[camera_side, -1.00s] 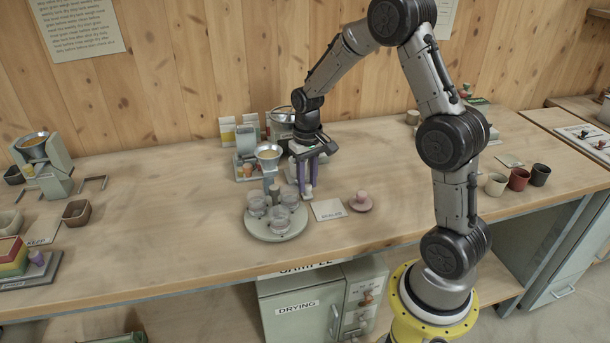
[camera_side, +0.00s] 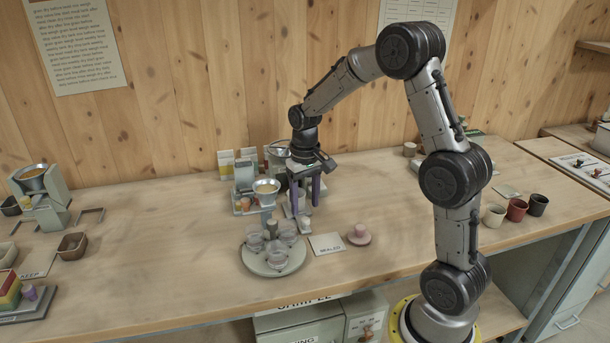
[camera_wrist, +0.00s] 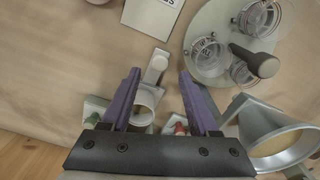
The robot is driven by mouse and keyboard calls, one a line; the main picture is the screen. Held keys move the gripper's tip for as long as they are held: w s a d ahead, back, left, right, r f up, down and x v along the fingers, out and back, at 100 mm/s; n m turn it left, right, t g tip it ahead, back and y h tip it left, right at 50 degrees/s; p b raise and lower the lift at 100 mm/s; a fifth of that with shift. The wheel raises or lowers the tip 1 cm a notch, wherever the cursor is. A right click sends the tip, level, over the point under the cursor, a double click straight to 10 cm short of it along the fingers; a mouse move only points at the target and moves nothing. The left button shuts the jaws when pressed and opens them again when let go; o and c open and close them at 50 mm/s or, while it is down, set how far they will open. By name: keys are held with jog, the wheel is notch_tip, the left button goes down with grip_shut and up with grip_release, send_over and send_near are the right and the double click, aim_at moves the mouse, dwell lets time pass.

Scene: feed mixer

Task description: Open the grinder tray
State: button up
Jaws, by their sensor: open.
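My gripper (camera_side: 306,206) points down over the back middle of the bench, fingers apart. In the wrist view its two purple fingers (camera_wrist: 158,85) stand on either side of a pale grey piece with a rounded end (camera_wrist: 156,66) and a white ring-shaped cup (camera_wrist: 147,100). The fingers appear not to be closed on anything. I cannot tell for certain whether this pale piece is the grinder tray. A pale machine with a metal funnel (camera_side: 266,187) stands just left of my gripper; part of it is hidden behind my gripper.
A round tray (camera_side: 250,262) with several clear jars and an upright knob stands in front of the gripper. A labelled card (camera_side: 326,243) and a pink-knobbed dish (camera_side: 359,235) lie to its right. Several cups (camera_side: 516,209) stand further right. The bench front is mostly clear.

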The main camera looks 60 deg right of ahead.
notch_tip(320, 180, up, 10)
dwell(0.3)
jog(key=shift+f, duration=0.1)
jog(key=s+a+r+n+t, duration=0.3)
jog(key=s+a+r+t, duration=0.1)
jog(key=s+a+r, duration=0.6)
jog(key=s+a+f+n, duration=0.1)
jog(key=s+a+f, duration=0.1)
jog(key=s, duration=0.3)
jog(key=s+a+f+n+t, duration=0.1)
jog(key=s+a+f, duration=0.1)
jog(key=s+f, duration=0.2)
jog(key=shift+s+a+f+t, duration=0.3)
jog(key=shift+s+f, duration=0.05)
jog(key=shift+s, duration=0.2)
